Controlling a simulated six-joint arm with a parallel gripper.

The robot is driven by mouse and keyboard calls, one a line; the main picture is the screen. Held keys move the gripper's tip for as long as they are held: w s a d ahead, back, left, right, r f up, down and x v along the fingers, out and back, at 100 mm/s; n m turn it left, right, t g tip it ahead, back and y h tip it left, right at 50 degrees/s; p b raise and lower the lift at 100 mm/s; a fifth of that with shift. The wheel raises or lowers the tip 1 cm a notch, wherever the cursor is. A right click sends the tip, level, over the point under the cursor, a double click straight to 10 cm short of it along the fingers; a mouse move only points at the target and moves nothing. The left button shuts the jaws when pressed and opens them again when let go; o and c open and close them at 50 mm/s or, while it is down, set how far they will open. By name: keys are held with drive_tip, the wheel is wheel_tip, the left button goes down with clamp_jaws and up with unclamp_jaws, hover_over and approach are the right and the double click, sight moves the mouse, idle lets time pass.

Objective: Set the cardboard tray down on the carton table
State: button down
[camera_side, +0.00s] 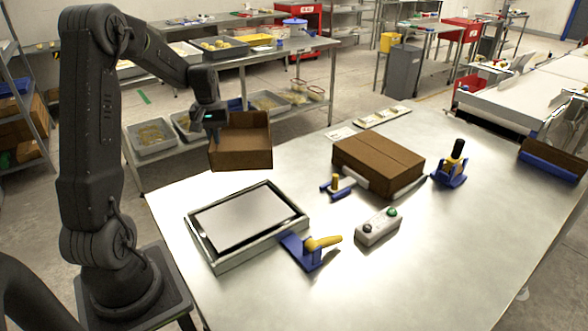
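The cardboard tray (243,157) is an open brown box with low walls. It appears roughly level and held up at the back left edge of the steel table (430,260), which I take to be the carton table. My gripper (213,138) is at the tray's left wall, pointing down, and appears shut on that wall. The fingertips are small and dark, so their exact contact is hard to see. The gap under the tray cannot be judged exactly from this one view.
A framed plate (245,218) lies on the table in front of the tray. A closed brown carton (378,160), blue clamps with yellow (316,246) or black handles (455,160), and a button box (378,227) stand to the right. The front right table area is clear.

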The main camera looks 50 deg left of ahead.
sight(233, 140)
drive_tip(key=w+n, duration=0.2)
drive_tip(key=w+f+n, duration=0.1)
drive_tip(key=w, duration=0.1)
drive_tip(key=w+a+f+n, duration=0.1)
drive_tip(key=w+n, duration=0.1)
drive_tip(key=shift+n, duration=0.3)
drive_tip(key=w+d+f, duration=0.2)
drive_tip(key=w, duration=0.1)
drive_tip(key=w+d+f, duration=0.2)
drive_tip(key=w, duration=0.1)
drive_tip(key=w+d+f, duration=0.2)
drive_tip(key=w+f, duration=0.1)
drive_tip(key=w, duration=0.1)
drive_tip(key=shift+d, duration=0.1)
drive_tip(key=shift+f, duration=2.1)
drive_tip(key=shift+f, duration=0.15)
drive_tip(key=c, duration=1.3)
unclamp_jaws()
drive_tip(key=shift+c, duration=0.2)
